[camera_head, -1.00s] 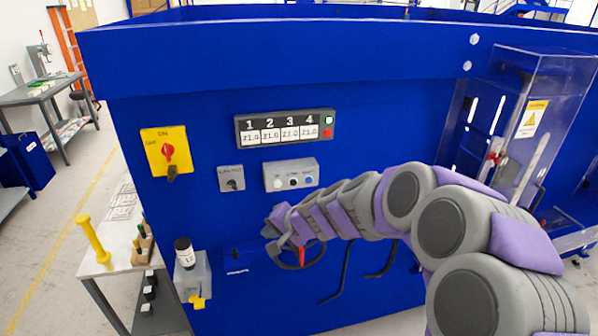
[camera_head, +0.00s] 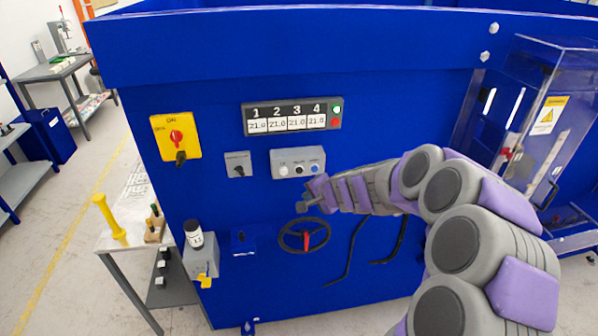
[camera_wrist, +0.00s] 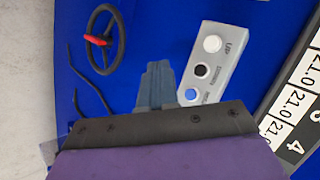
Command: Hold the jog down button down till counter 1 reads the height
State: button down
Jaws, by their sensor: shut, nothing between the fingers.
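A grey button box (camera_head: 298,155) on the blue machine front carries a white, a black and a blue button. In the wrist view the white button (camera_wrist: 212,44), the black button (camera_wrist: 202,71) and the blue button (camera_wrist: 191,94) show; the white one's label looks like "UP", the others are too small to read surely. Counter 1 (camera_head: 258,126), leftmost in the counter panel (camera_head: 292,107), reads 21.0, as do the others. My gripper (camera_head: 308,198) is shut and empty, just below the box. In the wrist view its fingertips (camera_wrist: 157,70) lie beside the box, apparently not touching a button.
A black handwheel (camera_head: 283,240) with a red handle is below my gripper. A yellow switch plate (camera_head: 160,141) and a small grey selector (camera_head: 238,172) are left of the box. A clear guarded enclosure (camera_head: 560,75) stands at the right. A side table (camera_head: 112,243) is at left.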

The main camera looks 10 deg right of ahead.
aim_at(299, 171)
jog(key=w+p, duration=0.4)
jog(key=w, duration=0.4)
jog(key=shift+w+d, duration=0.15)
jog(key=shift+w, duration=0.1)
jog(key=shift+a, duration=0.9)
jog(key=shift+d, duration=0.8)
jog(key=shift+a, duration=0.1)
jog(key=shift+a, duration=0.55)
jog(key=shift+d, duration=0.5)
